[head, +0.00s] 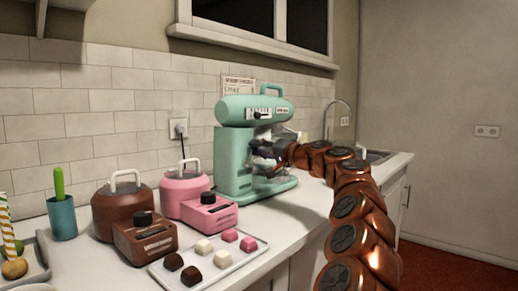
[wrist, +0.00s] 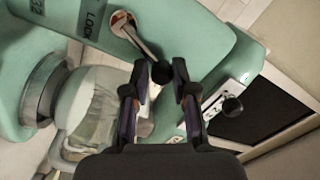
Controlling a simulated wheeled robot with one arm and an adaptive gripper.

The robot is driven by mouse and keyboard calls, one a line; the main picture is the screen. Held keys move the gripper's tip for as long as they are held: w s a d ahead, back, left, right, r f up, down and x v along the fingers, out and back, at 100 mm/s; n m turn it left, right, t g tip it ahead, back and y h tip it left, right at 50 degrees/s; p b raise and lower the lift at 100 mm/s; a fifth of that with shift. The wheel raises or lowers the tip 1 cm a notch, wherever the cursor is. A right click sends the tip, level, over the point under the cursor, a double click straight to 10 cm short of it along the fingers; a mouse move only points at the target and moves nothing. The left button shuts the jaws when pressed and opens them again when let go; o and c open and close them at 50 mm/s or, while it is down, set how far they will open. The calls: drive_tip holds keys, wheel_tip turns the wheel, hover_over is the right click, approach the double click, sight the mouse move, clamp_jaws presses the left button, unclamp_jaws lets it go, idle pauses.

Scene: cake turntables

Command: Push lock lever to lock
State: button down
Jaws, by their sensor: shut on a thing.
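A mint-green stand mixer (head: 235,155) stands on the counter in the head view. In the wrist view its green body (wrist: 200,40) fills the upper part. The word LOCK is printed on the body left of the slot, with other lettering partly cut off. My gripper (wrist: 160,90) is shut on the lever at its knob end. In the head view my gripper (head: 264,153) is at the mixer's right side, and the lever is hidden there.
A metal bowl (wrist: 75,105) sits close to the left of my fingers. A second black knob (wrist: 232,106) is on the right. A tap (head: 340,108) stands behind.

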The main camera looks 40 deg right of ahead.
drive_tip(key=c, duration=1)
unclamp_jaws()
drive_tip(key=shift+o, duration=0.2)
drive_tip(key=v, duration=1.2)
